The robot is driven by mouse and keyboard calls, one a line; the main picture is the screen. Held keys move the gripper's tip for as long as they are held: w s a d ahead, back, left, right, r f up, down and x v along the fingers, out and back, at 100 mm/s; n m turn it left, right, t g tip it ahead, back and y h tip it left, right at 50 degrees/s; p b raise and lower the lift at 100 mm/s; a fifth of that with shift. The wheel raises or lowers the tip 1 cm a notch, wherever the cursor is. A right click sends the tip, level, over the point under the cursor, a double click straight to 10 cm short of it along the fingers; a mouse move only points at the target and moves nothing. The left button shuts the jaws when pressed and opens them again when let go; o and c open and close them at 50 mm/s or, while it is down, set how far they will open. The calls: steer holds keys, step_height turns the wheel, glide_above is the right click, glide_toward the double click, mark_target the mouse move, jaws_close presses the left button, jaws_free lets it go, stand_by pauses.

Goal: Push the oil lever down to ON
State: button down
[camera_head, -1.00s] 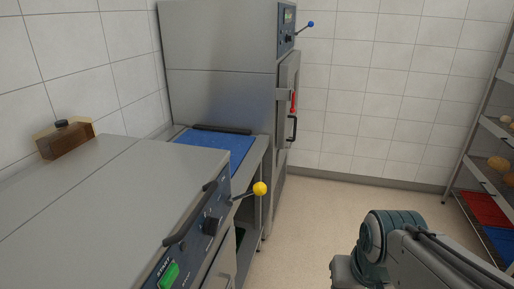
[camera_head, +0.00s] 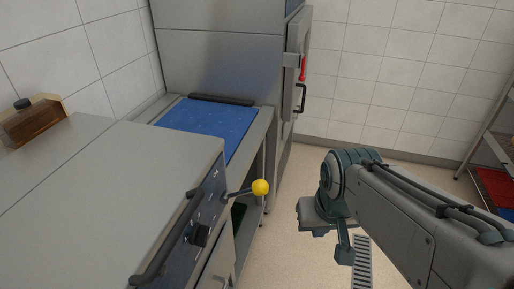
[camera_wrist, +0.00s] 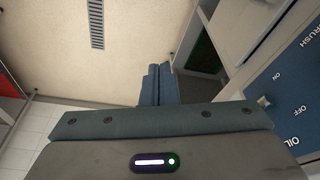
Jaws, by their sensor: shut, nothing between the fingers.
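A lever with a yellow ball knob (camera_head: 260,187) sticks out to the right from the dark control panel (camera_head: 205,215) of the near steel unit. Its rod looks nearly level, rising slightly toward the knob. In the wrist view the panel (camera_wrist: 285,95) carries the words OIL, OFF, ON and part of BRUSH; the yellow knob does not show there. My gripper (camera_head: 344,252) is to the right of the knob and apart from it, over the floor. In the wrist view its two fingers (camera_wrist: 158,82) are together with nothing between them.
A black rotary knob (camera_head: 200,234) and a dark bar handle (camera_head: 165,240) are on the near unit. A blue surface (camera_head: 210,128) lies behind it, before a tall oven with a red handle (camera_head: 302,68). The floor (camera_head: 290,175) between lever and arm is clear.

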steer(key=w+a+r+n+g+y+p, duration=0.1)
steer(key=w+a+r+n, duration=0.3)
steer(key=r, duration=0.5)
steer(key=w+a+r+n+g+y+p, duration=0.1)
steer(key=w+a+r+n+y+p, duration=0.2)
steer(key=w+r+n, duration=0.5)
steer(key=shift+w+a+r+n+y+p, duration=0.4)
steer(key=shift+r+n+y, duration=0.2)
steer(key=shift+r, duration=0.25)
steer(key=x, duration=0.5)
steer(key=p+x, duration=0.1)
steer(key=x, duration=0.3)
steer(key=shift+s+a+f, duration=0.1)
steer(key=shift+s+f, duration=0.1)
steer(key=shift+f, duration=0.2)
steer(key=shift+s+d+f+p, duration=0.1)
steer(key=shift+s+d+f, duration=0.05)
steer(key=shift+f, duration=0.5)
steer(key=shift+s+d+f+p, duration=0.1)
steer(key=shift+s+d+f, duration=0.1)
steer(key=shift+f, duration=0.5)
steer(key=shift+s+d+f+p, duration=0.1)
steer(key=shift+d+f, duration=0.05)
steer(key=shift+f, duration=0.5)
steer(key=shift+f+b, duration=0.15)
steer(key=shift+b, duration=0.2)
